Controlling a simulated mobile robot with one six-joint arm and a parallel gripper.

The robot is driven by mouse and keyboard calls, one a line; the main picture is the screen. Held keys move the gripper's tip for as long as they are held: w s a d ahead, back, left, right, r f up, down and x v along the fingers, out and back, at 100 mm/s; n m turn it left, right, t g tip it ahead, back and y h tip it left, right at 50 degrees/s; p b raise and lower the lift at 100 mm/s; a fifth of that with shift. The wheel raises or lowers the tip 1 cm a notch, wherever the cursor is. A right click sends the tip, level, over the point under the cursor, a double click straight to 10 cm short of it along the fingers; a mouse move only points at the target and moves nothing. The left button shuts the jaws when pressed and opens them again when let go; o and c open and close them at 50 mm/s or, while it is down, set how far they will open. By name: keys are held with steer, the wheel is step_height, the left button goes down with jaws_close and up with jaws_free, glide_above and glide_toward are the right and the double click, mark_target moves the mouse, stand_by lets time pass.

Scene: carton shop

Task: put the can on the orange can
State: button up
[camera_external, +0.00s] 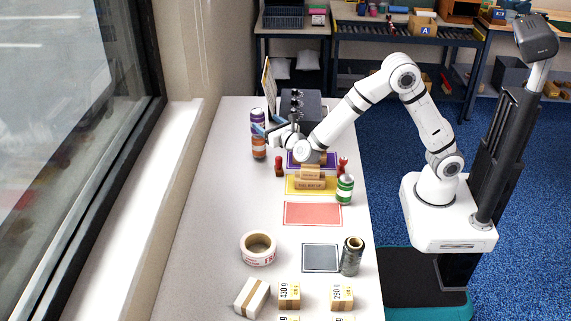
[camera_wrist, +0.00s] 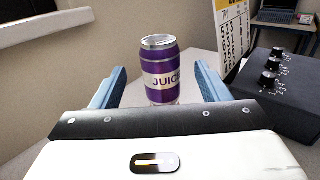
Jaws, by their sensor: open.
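The purple juice can (camera_external: 257,117) is upright and appears to stand directly on top of the orange can (camera_external: 259,148) near the left edge of the table. In the wrist view the purple can (camera_wrist: 161,72) shows its silver lid and a pale band reading JUICE. My gripper (camera_external: 264,130) is open at the purple can's height. In the wrist view its blue fingers (camera_wrist: 160,88) are on either side of the can, with a visible gap at each side. The orange can is hidden in the wrist view, and the contact between the cans is partly covered by my fingers.
A dark box with knobs (camera_external: 301,104) and a calendar (camera_wrist: 233,35) stand close to the right of the cans. Red stampers, a green can (camera_external: 344,189), coloured mats, a tape roll (camera_external: 258,249) and small cartons occupy the nearer table. The table's left strip is clear.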

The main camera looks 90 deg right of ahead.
steer(key=v, duration=0.5)
steer(key=s+d+m+g+y, duration=0.1)
steer(key=s+d+m+g, duration=0.4)
steer(key=s, duration=0.4)
steer(key=s+d+m+g+y, duration=0.1)
steer(key=s+d+m+g, duration=0.1)
steer(key=s+m+g, duration=0.4)
steer(key=s+a+f+m+y, duration=0.1)
steer(key=s+a+m+y, duration=0.4)
steer(key=s+m, duration=0.2)
steer(key=s+a+f+m+t+y, duration=0.1)
steer(key=s+a+f+m+y, duration=0.1)
steer(key=s+a+m+y, duration=0.4)
steer(key=s+m, duration=0.2)
steer(key=s, duration=0.3)
steer(key=shift+s+f+t+y, duration=0.25)
steer(key=shift+s+t+y, duration=0.05)
steer(key=shift+s, duration=0.1)
steer(key=shift+r, duration=0.1)
